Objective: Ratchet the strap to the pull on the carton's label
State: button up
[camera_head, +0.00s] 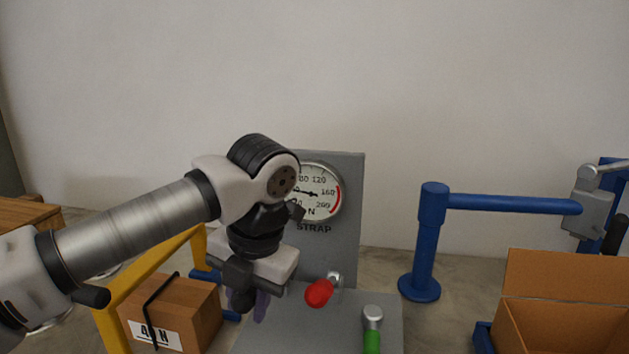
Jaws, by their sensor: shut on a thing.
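The carton (200,306) stands at the lower left with a dark strap (157,301) around it. Its white label (142,334) shows a 4 and an N, with the strap crossing between them and hiding part of the figure. A round gauge (321,181) marked STRAP is on a grey upright panel. My arm hides its left part, and I cannot read its needle surely. My gripper (248,301) points down in front of the panel, right of the carton. It is shut on a purple piece (262,306), probably a handle, mostly hidden by the fingers.
A red knob (319,292) and a green handle (372,341) are on the grey stand (295,330) right of my gripper. A yellow frame (115,318) borders the carton. A blue post with a rail (428,245) and an open cardboard box (560,275) are at the right.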

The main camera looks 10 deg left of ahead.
jog(key=shift+w+d+r, duration=0.15)
jog(key=shift+w+r, duration=0.15)
jog(key=shift+r, duration=0.3)
jog(key=shift+w+d+r, duration=0.1)
jog(key=shift+w+r, duration=0.2)
jog(key=shift+r, duration=0.3)
jog(key=shift+f, duration=0.1)
jog(key=shift+s, duration=0.15)
jog(key=shift+a, duration=0.15)
dwell(0.9)
jog(key=o, duration=1)
